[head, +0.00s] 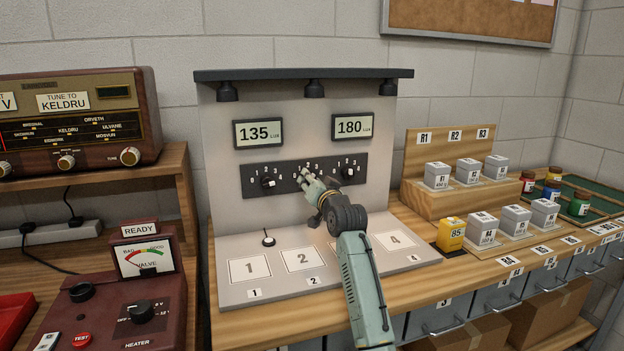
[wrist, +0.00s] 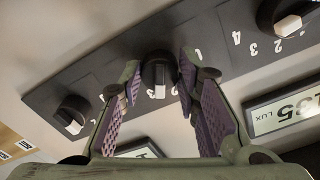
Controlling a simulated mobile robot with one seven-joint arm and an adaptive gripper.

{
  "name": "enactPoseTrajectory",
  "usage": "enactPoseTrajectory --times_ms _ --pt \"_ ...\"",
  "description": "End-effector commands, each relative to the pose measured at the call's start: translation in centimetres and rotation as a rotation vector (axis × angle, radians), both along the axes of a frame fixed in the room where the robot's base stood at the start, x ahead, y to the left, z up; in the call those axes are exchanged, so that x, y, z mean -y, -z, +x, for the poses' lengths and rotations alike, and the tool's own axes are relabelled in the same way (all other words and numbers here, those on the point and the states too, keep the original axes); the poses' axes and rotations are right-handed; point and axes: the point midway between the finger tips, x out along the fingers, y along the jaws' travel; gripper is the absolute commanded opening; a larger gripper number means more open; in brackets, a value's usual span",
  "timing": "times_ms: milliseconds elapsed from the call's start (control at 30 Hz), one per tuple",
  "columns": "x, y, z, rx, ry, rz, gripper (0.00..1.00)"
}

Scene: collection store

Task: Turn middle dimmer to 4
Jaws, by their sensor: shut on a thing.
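The dark dimmer panel (head: 290,186) sits upright on the grey light stand and carries three knobs in a row. The middle dimmer knob (wrist: 156,70) is black with a white pointer mark (wrist: 160,92), which faces down in the wrist view. My gripper (wrist: 158,84) is shut on this knob, one finger pad on each side. In the head view my gripper (head: 308,182) covers the middle knob, and only a few scale digits show above it.
The left dimmer (head: 268,182) and right dimmer (head: 348,173) flank my gripper closely. Displays above read 135 lux (head: 259,133) and 180 lux (head: 353,126). Grey blocks (head: 468,171) stand to the right.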

Motion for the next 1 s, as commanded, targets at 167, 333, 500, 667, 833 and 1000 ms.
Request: enactPoseTrajectory --times_ms 167,333,500,667,833,1000 --pt "-0.24 -0.08 0.00 -0.057 -0.003 0.163 0.02" --pt "-0.25 -0.11 0.00 -0.108 -0.002 0.316 0.02" --pt "-0.24 -0.13 -0.02 -0.156 -0.002 0.464 0.02" --pt "-0.22 -0.13 -0.02 -0.195 -0.001 0.589 0.02" --pt "-0.19 -0.06 -0.02 -0.229 0.000 0.693 0.02" --pt "-0.17 -0.03 -0.01 -0.251 0.001 0.764 0.02"
